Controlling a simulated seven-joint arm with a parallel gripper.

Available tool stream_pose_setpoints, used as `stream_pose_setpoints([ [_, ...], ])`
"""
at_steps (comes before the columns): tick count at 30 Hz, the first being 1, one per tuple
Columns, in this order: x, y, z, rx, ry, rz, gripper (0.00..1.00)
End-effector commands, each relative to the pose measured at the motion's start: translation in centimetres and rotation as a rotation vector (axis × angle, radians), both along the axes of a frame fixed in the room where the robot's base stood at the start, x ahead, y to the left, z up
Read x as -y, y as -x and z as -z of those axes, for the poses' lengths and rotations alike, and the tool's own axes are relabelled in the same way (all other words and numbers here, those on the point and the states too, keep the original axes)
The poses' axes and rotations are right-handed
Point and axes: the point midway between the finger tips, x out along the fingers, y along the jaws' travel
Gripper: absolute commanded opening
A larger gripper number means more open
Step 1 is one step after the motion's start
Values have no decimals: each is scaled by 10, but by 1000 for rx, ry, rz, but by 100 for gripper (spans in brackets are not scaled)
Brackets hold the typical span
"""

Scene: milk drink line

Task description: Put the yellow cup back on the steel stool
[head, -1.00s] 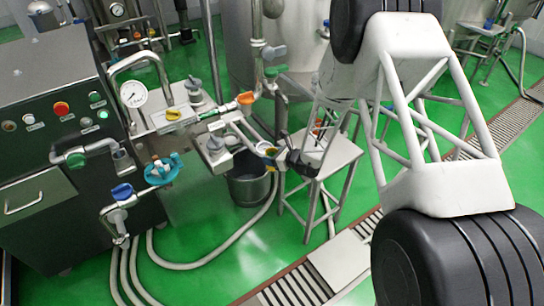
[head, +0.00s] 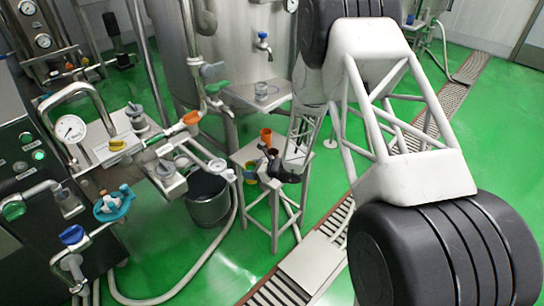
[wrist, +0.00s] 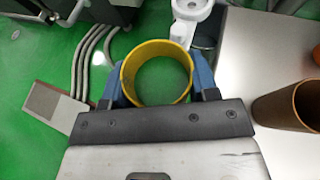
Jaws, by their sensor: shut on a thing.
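My gripper (wrist: 160,85) is shut on the yellow cup (wrist: 157,50), with a blue finger on either side of its wall. The cup's round opening faces the wrist camera and it looks empty. In the wrist view the cup is over green floor, just left of the edge of the steel stool (wrist: 250,60). In the head view my gripper (head: 258,170) is at the stool's top (head: 240,156) and covers part of it. The cup's height against the top is hard to tell.
A brown-orange cup (wrist: 288,108) stands on the stool, right of my gripper; an orange cup (head: 266,136) shows there in the head view. A steel bucket (head: 208,208) and valve pipework (head: 170,170) are left of the stool. Hoses (wrist: 92,55) lie on the floor.

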Motion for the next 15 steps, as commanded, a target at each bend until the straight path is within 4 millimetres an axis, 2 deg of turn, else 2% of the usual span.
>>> stream_pose_setpoints([
  [1,14,-1,-1,1,-1,2,23],
  [15,123,10,-6,-2,1,-14,23],
])
